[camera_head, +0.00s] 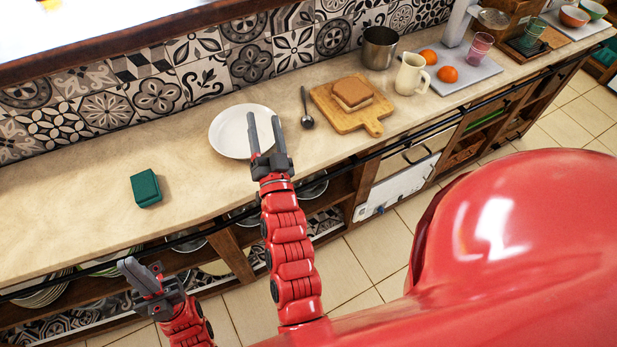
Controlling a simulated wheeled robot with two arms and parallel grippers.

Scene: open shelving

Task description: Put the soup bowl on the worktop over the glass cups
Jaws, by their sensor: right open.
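A white round dish (229,134) lies on the worktop (80,218); I cannot tell whether it is a plate or a shallow bowl. An orange-brown bowl (574,17) and a green bowl (592,9) stand at the far right end. A pinkish glass cup (480,49) and a greenish glass cup (534,30) stand upright near them. My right gripper (263,133) is open and empty; its fingers overlap the white dish's right edge in the picture, and contact is unclear. My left gripper (139,271) is low in front of the open shelves; its opening is unclear.
A green box (146,188) sits on the left worktop.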

